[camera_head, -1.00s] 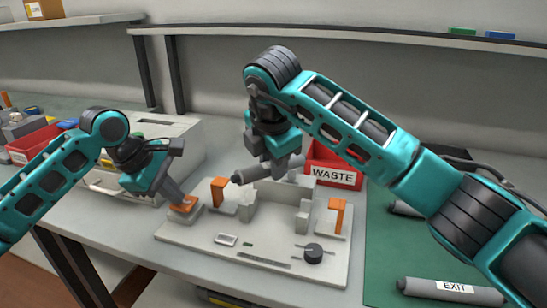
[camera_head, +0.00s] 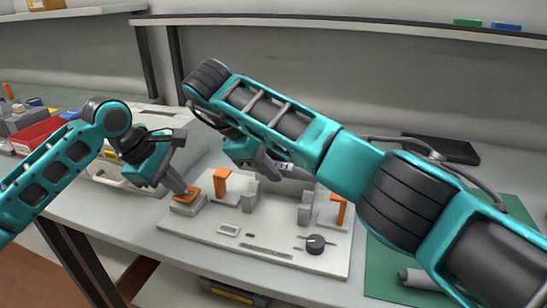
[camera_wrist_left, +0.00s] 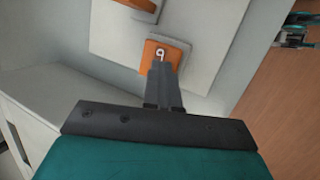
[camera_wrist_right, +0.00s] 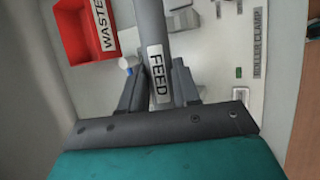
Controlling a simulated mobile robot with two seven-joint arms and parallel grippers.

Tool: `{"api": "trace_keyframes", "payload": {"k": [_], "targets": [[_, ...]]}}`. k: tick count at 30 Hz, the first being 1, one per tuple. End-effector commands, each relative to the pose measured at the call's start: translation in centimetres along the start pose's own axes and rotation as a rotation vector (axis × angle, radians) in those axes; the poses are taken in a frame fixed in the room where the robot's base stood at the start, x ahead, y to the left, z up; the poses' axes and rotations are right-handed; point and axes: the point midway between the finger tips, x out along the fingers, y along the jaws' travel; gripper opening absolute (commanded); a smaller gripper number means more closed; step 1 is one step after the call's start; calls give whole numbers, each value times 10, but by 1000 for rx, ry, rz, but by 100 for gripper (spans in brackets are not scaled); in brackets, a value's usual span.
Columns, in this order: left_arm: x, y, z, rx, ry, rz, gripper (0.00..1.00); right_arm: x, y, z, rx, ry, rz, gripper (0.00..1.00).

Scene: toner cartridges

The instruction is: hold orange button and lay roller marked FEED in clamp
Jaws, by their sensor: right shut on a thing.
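The orange button (camera_head: 192,192) sits on a grey block at the left of the clamp board; it also shows in the left wrist view (camera_wrist_left: 172,51). My left gripper (camera_head: 187,189) has its fingers together, with the tips down at the button. My right gripper (camera_wrist_right: 158,82) is shut on the grey roller marked FEED (camera_wrist_right: 150,20), its label facing the wrist camera. In the head view my right arm hides most of this roller, which is above the back of the board. The clamp has grey uprights at left (camera_head: 249,196) and right (camera_head: 304,210); its seat is partly hidden.
Orange levers (camera_head: 221,182) (camera_head: 338,211) stand at both sides of the clamp, and a dark knob (camera_head: 316,243) is at the board's front. The red WASTE bin (camera_wrist_right: 82,35) shows beside the roller. Another grey roller (camera_head: 420,279) lies on the green mat.

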Motion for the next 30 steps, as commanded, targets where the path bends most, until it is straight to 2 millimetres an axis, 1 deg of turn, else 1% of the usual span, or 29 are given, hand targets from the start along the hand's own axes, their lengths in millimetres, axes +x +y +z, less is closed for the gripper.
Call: {"api": "trace_keyframes", "payload": {"k": [18, 30], "targets": [[2, -2, 0, -1, 1, -6, 0, 32, -15, -13, -1, 0, -1, 0], [2, -2, 0, -1, 1, -6, 0, 47, -23, -19, -1, 0, -1, 0]]}}
